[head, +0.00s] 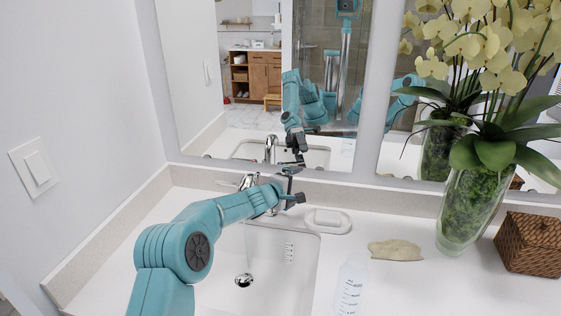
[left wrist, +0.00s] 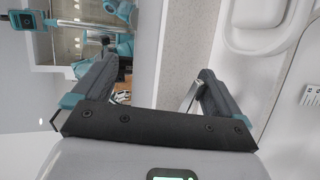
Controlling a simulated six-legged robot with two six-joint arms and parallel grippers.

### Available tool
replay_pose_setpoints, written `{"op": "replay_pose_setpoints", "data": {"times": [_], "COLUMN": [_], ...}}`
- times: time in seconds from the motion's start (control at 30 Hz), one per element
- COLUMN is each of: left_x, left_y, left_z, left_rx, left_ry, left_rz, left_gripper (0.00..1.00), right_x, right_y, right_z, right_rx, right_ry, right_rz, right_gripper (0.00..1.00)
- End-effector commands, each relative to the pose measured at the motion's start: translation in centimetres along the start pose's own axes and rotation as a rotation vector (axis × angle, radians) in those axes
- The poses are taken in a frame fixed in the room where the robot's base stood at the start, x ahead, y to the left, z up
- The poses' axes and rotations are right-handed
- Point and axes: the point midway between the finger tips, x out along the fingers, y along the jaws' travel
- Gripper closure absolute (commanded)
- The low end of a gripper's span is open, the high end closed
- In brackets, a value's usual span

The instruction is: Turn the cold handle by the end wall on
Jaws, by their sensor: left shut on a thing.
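The chrome tap (head: 249,182) stands at the back of the sink (head: 300,262), next to the left end wall. Its left handle (head: 228,184) is clear of my gripper. A thin stream of water seems to fall toward the drain. The handle is mostly hidden by the fingers. In the left wrist view, the gripper (left wrist: 155,75) has a bit of chrome (left wrist: 189,96) beside its right finger. My right gripper is not in view.
A mirror (head: 230,75) behind the counter reflects my arm. A light switch (head: 36,168) is on the left wall.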

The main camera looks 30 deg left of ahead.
Motion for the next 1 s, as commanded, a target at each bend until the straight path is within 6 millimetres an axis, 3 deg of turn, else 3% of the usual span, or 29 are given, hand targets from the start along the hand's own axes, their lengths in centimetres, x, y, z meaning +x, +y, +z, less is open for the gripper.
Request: {"op": "replay_pose_setpoints", "data": {"times": [0.03,0.13,0.4,0.57,0.8,1.0], "left_x": [-0.6,-1.1,-3.1,-4.3,-6.1,-7.5], "left_y": [1.9,1.5,1.0,0.6,0.1,-0.4], "left_z": [0.2,0.2,0.3,0.5,0.6,0.8], "left_rx": [0.006,0.007,0.012,0.011,0.011,0.011], "left_ry": [-0.008,-0.008,-0.005,-0.005,-0.006,-0.006], "left_rz": [0.045,0.043,0.045,0.045,0.045,0.046], "left_gripper": [0.24,0.24,0.44,0.43,0.55,0.58], "right_x": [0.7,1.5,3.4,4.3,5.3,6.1], "right_y": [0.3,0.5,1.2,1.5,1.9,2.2], "right_z": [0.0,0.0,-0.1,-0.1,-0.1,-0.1], "right_rx": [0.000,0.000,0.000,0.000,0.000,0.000], "right_ry": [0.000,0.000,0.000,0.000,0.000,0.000], "right_rz": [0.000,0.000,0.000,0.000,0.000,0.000], "right_gripper": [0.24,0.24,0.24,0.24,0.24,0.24]}}
